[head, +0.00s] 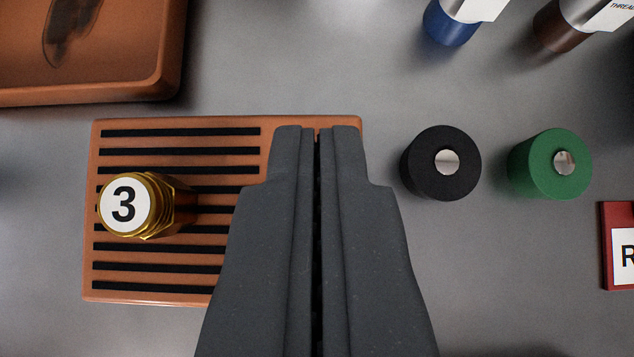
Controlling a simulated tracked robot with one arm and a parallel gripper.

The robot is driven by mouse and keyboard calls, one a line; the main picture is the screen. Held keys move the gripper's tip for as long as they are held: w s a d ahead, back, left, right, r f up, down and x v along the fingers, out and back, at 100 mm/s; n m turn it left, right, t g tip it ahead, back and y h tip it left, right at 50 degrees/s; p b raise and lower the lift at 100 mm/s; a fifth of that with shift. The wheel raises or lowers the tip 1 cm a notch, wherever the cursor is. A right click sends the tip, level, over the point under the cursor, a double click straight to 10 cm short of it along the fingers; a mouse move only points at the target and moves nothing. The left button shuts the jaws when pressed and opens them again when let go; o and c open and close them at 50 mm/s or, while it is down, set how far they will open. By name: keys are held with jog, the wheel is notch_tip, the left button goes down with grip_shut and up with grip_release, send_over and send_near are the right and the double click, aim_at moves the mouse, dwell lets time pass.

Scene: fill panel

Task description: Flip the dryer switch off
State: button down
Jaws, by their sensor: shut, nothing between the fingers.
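My gripper (317,135) is shut and empty, its dark grey fingers pressed together and pointing to the top of the picture. Its fingertips overlap the right part of an orange panel (350,122) with black slots. A brass fitting (124,206) marked "3" stands on that panel, to the left of my gripper. No switch labelled as the dryer's shows in this view. The fingers hide the panel's right side, so I cannot tell what is under them.
A red piece (606,240) with a partly cut-off label is at the right edge. An orange tray (150,85) is top left. Blue (450,27) and brown (560,30) ended cylinders are top right.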

jog(key=shift+w+f, duration=0.2)
jog(key=shift+f, duration=2)
jog(key=shift+w, duration=0.2)
jog(key=shift+w+r, duration=0.15)
jog(key=shift+w, duration=0.5)
jog(key=shift+r, duration=0.1)
jog(key=r, duration=0.2)
jog(key=w+r+p, duration=0.1)
jog(key=shift+r, duration=0.4)
jog(key=w+r+b+v, duration=0.1)
jog(key=v, duration=0.8)
jog(key=shift+s+r, duration=0.15)
jog(key=shift+r, duration=0.25)
